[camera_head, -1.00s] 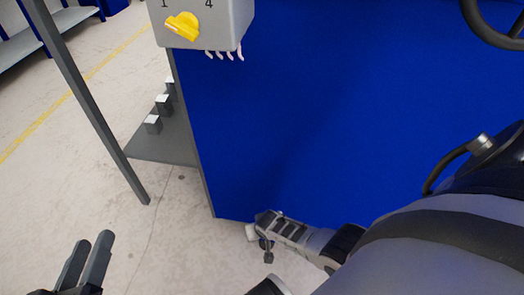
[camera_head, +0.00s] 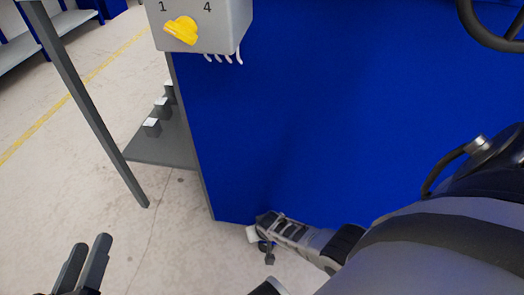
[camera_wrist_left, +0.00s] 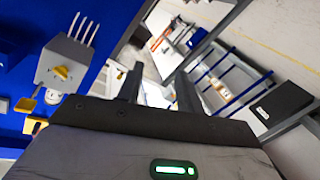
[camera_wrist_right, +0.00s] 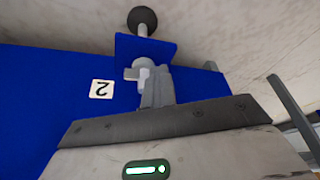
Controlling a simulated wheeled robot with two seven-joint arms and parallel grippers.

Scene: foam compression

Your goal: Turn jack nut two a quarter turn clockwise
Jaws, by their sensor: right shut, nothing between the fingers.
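Jack nut two is the light grey piece (camera_wrist_right: 143,68) on the stem under the blue cabinet's edge in the right wrist view, beside a white label "2" (camera_wrist_right: 101,89). A black round foot (camera_wrist_right: 142,20) is at the stem's end. My right gripper (camera_wrist_right: 156,85) is shut and empty, its fingers up against or very near the nut; I cannot tell if they touch. In the head view my right gripper (camera_head: 266,224) is at the cabinet's lower corner, with the nut hidden. My left gripper (camera_head: 84,262) is open and empty over the floor, its fingers apart in the left wrist view (camera_wrist_left: 157,88).
The blue cabinet (camera_head: 330,110) fills the middle and right. A grey box with a yellow knob (camera_head: 181,30) hangs at its top left. A grey shelf (camera_head: 165,148) with small blocks and a grey post (camera_head: 85,105) stand left. Floor is clear at lower left.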

